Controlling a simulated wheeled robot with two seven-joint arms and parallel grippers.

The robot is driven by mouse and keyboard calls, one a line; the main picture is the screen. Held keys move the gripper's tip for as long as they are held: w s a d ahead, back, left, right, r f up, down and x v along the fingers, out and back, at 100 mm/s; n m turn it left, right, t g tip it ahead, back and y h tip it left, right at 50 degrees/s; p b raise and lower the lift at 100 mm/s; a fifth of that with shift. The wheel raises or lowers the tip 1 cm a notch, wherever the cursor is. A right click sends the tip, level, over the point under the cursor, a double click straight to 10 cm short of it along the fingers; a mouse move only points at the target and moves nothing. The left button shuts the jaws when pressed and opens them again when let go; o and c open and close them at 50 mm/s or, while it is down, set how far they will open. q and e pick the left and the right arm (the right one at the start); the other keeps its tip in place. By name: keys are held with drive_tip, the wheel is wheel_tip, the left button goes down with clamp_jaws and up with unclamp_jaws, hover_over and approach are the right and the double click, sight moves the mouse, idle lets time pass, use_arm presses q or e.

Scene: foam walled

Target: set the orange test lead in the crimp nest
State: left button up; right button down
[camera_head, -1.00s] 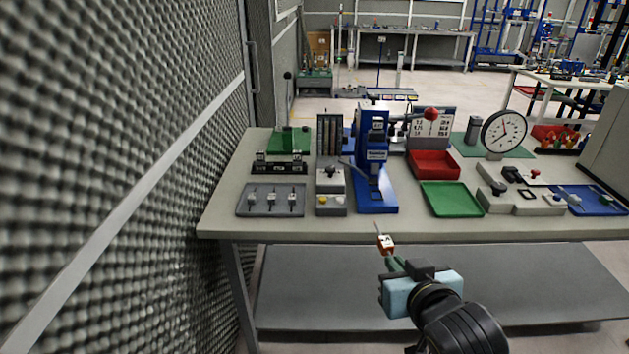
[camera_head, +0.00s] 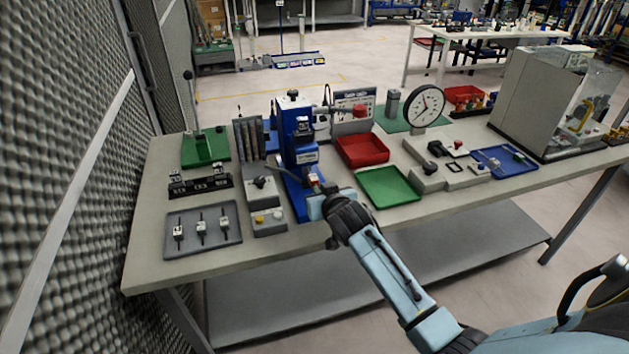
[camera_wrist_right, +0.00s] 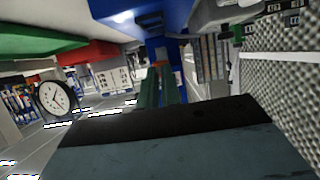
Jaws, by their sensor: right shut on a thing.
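My right gripper (camera_head: 316,192) is at the front of the blue press (camera_head: 297,142), shut on the orange test lead (camera_head: 313,181). Only a small orange and white part of the lead shows above the jaws; the rest is hidden. In the right wrist view the green fingers (camera_wrist_right: 158,90) point at the blue press (camera_wrist_right: 168,50), with a little orange at their tips. The crimp nest, apparently at the press, cannot be made out behind the gripper. Whether the lead touches it I cannot tell. My left gripper is not in view.
A grey block (camera_head: 264,226) with yellow and white knobs stands left of the press. A green tray (camera_head: 388,187) and a red bin (camera_head: 362,150) are on its right.

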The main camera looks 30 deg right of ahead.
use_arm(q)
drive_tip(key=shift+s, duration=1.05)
use_arm(e)
drive_tip(key=shift+d, duration=0.1)
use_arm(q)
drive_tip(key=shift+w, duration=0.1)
